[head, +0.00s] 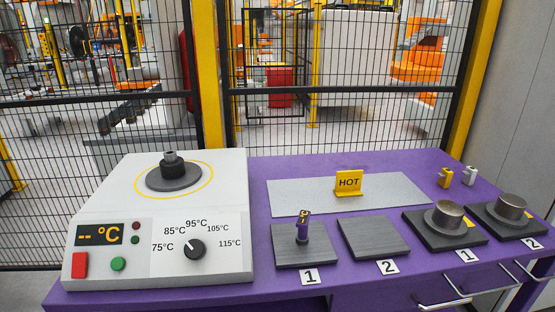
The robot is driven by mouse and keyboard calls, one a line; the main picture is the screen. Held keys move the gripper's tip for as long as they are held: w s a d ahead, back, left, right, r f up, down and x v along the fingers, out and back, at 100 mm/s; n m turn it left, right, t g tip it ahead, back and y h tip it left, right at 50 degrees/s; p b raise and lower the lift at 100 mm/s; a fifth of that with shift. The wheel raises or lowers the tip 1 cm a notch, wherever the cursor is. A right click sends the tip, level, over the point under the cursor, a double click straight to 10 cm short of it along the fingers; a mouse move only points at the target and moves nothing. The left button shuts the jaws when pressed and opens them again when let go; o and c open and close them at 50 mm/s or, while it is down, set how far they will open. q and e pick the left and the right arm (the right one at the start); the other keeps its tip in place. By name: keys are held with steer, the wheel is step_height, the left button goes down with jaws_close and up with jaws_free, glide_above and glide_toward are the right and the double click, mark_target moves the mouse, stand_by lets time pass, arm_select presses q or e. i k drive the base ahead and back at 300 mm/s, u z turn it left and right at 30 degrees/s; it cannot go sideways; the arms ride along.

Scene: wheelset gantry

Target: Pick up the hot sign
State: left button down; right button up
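The hot sign (349,183) is a small yellow plate with black "HOT" lettering. It stands upright on a flat grey mat (300,198) on the purple table, near the back and right of the middle. Nothing touches or covers it. Neither of my grippers shows in the head view.
A white heater (160,215) with a dial and buttons stands left. Metal cylinders (447,216) stand on pads at right. A fence stands behind the table.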

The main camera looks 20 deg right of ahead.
mark_target(348, 183)
steer(key=k, duration=1.3)
steer(key=z, duration=0.65)
steer(key=i, duration=1.45)
steer(key=u, duration=0.65)
